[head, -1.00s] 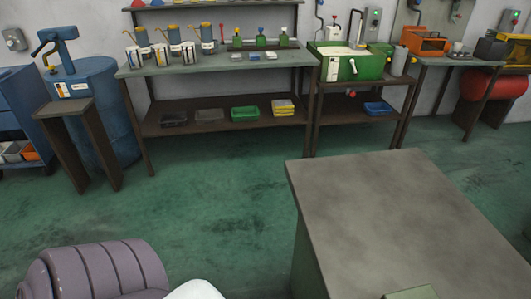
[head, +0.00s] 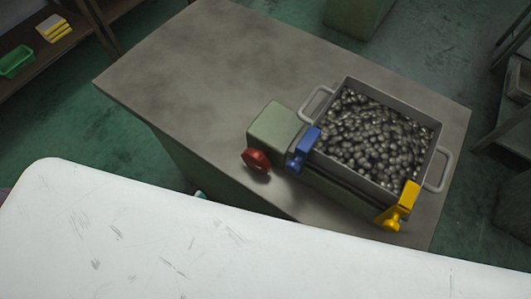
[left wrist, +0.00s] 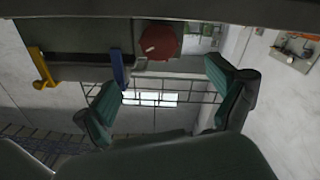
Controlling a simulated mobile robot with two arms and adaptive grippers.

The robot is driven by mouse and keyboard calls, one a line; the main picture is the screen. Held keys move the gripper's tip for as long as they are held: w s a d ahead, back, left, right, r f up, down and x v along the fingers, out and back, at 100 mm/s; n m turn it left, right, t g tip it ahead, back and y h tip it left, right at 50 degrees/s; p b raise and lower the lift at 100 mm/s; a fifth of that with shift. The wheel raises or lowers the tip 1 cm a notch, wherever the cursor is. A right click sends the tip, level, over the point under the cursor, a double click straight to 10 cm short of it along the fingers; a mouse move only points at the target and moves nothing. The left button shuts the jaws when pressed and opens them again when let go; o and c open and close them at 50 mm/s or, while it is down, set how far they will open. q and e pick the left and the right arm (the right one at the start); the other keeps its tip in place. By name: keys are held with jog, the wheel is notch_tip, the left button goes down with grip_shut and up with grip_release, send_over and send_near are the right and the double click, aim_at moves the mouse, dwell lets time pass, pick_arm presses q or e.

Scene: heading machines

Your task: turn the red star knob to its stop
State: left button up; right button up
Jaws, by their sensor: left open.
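The red star knob (head: 256,160) sits on the near face of a green-grey block at the front edge of the grey table in the head view. In the left wrist view the red knob (left wrist: 159,40) shows at the top, with a pale mark on its face. My left gripper (left wrist: 160,85) is open and empty there, its two green-padded fingers spread apart below the knob and not touching it. Neither gripper shows in the head view. My right gripper is not in view.
A blue lever (head: 303,150) is just right of the knob, and a yellow lever (head: 398,207) farther right. A grey bin (head: 325,107) full of dark metal pieces stands behind them. The left part of the table (head: 170,75) is bare. A white scratched surface (head: 130,235) fills the foreground.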

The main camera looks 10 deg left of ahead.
aim_at(252, 164)
pick_arm(q)
jog(key=b+x, duration=0.2)
jog(key=x, duration=1)
jog(key=shift+w+d+r, duration=0.1)
jog(key=shift+w+d, duration=0.1)
jog(key=shift+w, duration=0.15)
jog(key=shift+w+d, duration=0.2)
jog(key=shift+w, duration=0.3)
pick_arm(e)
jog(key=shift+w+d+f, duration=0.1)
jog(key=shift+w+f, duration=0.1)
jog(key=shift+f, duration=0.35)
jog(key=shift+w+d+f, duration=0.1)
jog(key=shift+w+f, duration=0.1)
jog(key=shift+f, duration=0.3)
pick_arm(q)
jog(key=c, duration=1.2)
jog(key=shift+o, duration=0.2)
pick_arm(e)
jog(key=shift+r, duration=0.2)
